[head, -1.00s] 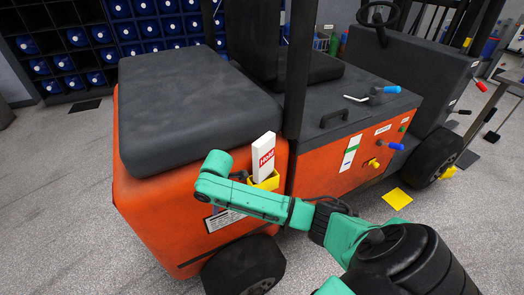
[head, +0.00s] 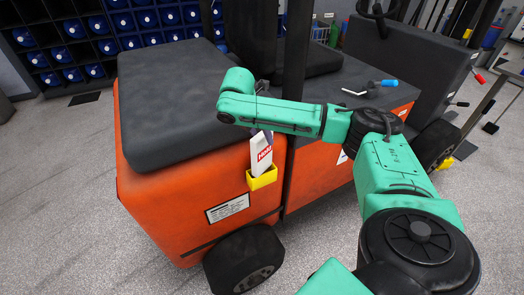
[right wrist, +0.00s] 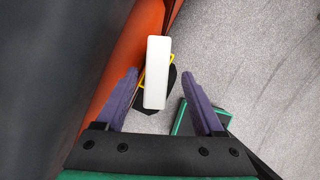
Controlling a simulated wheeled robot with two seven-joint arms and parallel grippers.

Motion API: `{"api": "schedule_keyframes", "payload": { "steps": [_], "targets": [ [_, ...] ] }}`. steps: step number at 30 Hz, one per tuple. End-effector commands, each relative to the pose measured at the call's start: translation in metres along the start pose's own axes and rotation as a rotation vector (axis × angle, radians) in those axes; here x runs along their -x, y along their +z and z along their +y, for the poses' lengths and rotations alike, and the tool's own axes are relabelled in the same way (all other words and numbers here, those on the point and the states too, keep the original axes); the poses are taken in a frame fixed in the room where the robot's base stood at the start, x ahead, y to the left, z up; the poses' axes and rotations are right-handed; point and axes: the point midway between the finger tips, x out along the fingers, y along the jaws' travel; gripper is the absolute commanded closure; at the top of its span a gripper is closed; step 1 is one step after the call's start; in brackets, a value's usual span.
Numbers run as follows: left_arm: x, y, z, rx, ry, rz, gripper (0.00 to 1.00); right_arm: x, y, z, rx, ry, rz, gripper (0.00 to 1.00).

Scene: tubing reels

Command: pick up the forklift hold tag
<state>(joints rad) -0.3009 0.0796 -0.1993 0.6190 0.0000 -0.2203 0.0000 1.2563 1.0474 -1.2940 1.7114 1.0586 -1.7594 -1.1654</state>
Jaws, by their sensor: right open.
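The forklift hold tag (head: 261,156) is a white slab with red "HOLD" lettering. It stands slightly tilted in a yellow holder (head: 263,179) on the orange side of the forklift. The wrist view shows the tag (right wrist: 157,72) from above, its white top edge in the space between my purple fingers. My right gripper (right wrist: 161,76) is open, with a finger on either side of the tag; I cannot tell how far above it they are. In the head view my right arm hides the tag's upper end and most of the gripper. My left gripper is out of view.
The forklift's dark seat-like cover (head: 185,100) lies left of the tag. A blue-handled lever (head: 388,83) is on the forklift's deck to the right. A wheel (head: 245,262) is below the holder. Grey floor (head: 80,200) is open at the left.

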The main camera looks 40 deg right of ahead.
Motion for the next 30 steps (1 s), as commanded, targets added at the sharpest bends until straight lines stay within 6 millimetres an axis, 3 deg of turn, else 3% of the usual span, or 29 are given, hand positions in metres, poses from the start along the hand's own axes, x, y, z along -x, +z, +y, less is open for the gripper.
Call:
{"api": "schedule_keyframes", "payload": {
  "steps": [5, 9, 15, 17, 21, 30],
  "targets": [
    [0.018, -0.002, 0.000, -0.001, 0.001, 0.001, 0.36, -0.026, 0.006, 0.003, -0.001, -0.005, -0.002, 0.30],
    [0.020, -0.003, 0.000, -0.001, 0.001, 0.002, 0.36, -0.050, 0.005, 0.004, -0.001, -0.001, 0.000, 0.30],
    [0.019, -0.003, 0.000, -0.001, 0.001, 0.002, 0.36, -0.054, 0.004, 0.005, -0.001, 0.001, 0.000, 0.30],
    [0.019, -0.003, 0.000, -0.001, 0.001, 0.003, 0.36, -0.054, 0.004, 0.005, -0.001, 0.001, 0.000, 0.49],
    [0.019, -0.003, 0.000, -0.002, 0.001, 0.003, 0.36, -0.053, 0.004, 0.005, -0.001, 0.001, 0.000, 1.00],
    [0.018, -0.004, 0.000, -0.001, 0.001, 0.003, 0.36, -0.052, 0.004, 0.005, -0.002, 0.002, 0.000, 1.00]
  ]
}}
